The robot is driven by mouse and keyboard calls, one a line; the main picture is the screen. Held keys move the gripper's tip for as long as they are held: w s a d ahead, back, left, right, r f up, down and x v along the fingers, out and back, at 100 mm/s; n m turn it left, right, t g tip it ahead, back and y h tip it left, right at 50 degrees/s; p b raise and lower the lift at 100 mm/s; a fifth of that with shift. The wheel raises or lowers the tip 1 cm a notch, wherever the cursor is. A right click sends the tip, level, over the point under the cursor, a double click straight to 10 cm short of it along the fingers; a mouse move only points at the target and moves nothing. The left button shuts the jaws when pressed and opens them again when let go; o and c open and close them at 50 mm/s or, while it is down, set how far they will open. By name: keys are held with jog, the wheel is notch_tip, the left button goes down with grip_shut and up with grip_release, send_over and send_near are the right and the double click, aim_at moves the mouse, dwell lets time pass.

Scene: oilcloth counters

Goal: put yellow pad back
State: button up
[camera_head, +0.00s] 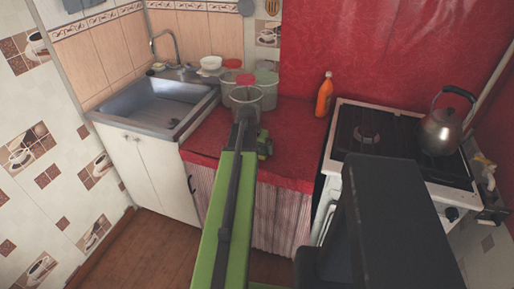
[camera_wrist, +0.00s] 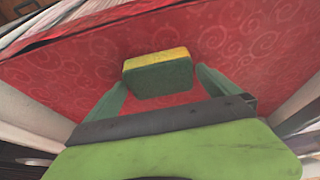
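The yellow pad (camera_wrist: 158,72) is a small block with a yellow strip along its far edge and a dark green face turned towards the wrist camera. In the wrist view my gripper (camera_wrist: 161,76) has its two green fingers at the pad's left and right ends. The fingertips look closed against these ends, with the pad centred between them. Red patterned cloth lies behind the pad; whether the pad touches it I cannot tell. In the head view my gripper (camera_head: 257,143) is over the red counter (camera_head: 295,150), and I cannot make out the pad there.
Several pots (camera_head: 247,97) stand at the back left of the counter, close to my arm. An orange bottle (camera_head: 324,95) stands near the back right. A metal sink (camera_head: 160,103) is on the left; a stove with a kettle (camera_head: 439,132) is on the right. The counter's right part is clear.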

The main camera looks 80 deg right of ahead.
jog(key=shift+r+p, duration=0.5)
jog(key=p+v, duration=1)
jog(key=v, duration=0.1)
jog(key=shift+r, duration=0.15)
jog(key=shift+w+a, duration=0.1)
